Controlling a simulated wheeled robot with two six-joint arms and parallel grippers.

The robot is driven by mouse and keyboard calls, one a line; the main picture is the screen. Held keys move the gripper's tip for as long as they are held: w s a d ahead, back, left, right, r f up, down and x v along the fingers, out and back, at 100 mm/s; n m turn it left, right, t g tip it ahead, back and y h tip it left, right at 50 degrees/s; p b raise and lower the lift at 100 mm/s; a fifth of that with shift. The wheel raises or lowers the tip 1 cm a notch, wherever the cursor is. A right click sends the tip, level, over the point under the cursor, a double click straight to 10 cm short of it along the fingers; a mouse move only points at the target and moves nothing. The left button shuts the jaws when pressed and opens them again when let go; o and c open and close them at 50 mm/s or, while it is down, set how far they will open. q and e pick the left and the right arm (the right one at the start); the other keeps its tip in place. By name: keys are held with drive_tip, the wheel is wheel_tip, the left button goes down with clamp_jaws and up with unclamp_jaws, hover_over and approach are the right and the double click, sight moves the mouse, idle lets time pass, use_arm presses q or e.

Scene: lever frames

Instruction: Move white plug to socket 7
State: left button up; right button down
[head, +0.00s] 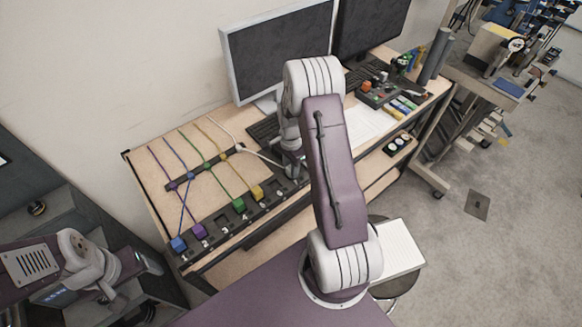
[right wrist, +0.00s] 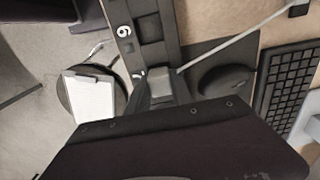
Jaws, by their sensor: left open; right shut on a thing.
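The white plug (right wrist: 159,84) is between the fingers of my right gripper (right wrist: 160,92), which is shut on it. Its pale cable (right wrist: 235,43) runs up and right in the wrist view. In the head view my right gripper (head: 292,168) is at the far right end of the socket strip (head: 219,223), largely hidden by my arm. The wrist view shows the strip (right wrist: 151,28) with a digit that looks like 6, just above the plug. Socket 7 is not clearly visible, and I cannot tell whether the plug is seated. My left gripper (head: 150,276) is open and empty, left of the desk.
Blue (head: 178,244), purple (head: 199,231), green (head: 239,204) and yellow (head: 257,192) plugs sit along the strip, with cables across the desk. A keyboard (right wrist: 289,80) and dark mouse (right wrist: 226,80) lie near the right gripper. Monitors (head: 280,52) stand behind.

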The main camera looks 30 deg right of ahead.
drive_tip(key=c, duration=0.7)
unclamp_jaws()
drive_tip(key=shift+o, duration=0.2)
drive_tip(key=shift+r, duration=0.1)
wheel_tip(320, 180, up, 7)
drive_tip(key=p, duration=0.6)
